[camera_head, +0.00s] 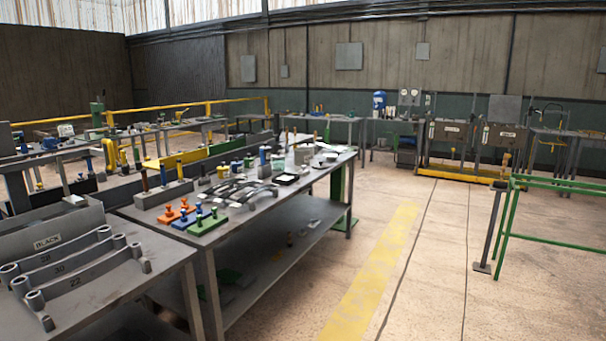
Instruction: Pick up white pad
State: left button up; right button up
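Neither of my grippers shows in the head view. A small flat white piece with a dark border (287,179) lies on the long grey workbench (262,208), near its right edge. Another small pale flat piece (75,199) is at the left, by the grey rack marked BLACK. I cannot tell which of these is the white pad. Both are small and far off.
Curved grey bars (75,262) lie on the near left bench. Orange, blue and green blocks with pegs (207,222) stand on the long workbench. Green rails (555,190) and a dark post (491,225) stand at the right. The floor with a yellow stripe (375,270) is clear.

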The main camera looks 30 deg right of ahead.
aim_at(303, 172)
jog(key=i+l+z, duration=0.65)
jog(key=i, duration=0.3)
jog(key=i+l+z, duration=0.35)
jog(key=i, duration=0.2)
jog(key=i+z, duration=0.3)
jog(key=i, duration=0.25)
jog(key=i+l+u, duration=0.1)
jog(key=i+u, duration=0.2)
jog(key=i, duration=0.2)
jog(key=i+l+u, duration=0.3)
jog(key=i, duration=0.2)
jog(key=i+l+u, duration=0.3)
jog(key=i, duration=0.2)
jog(key=j, duration=0.1)
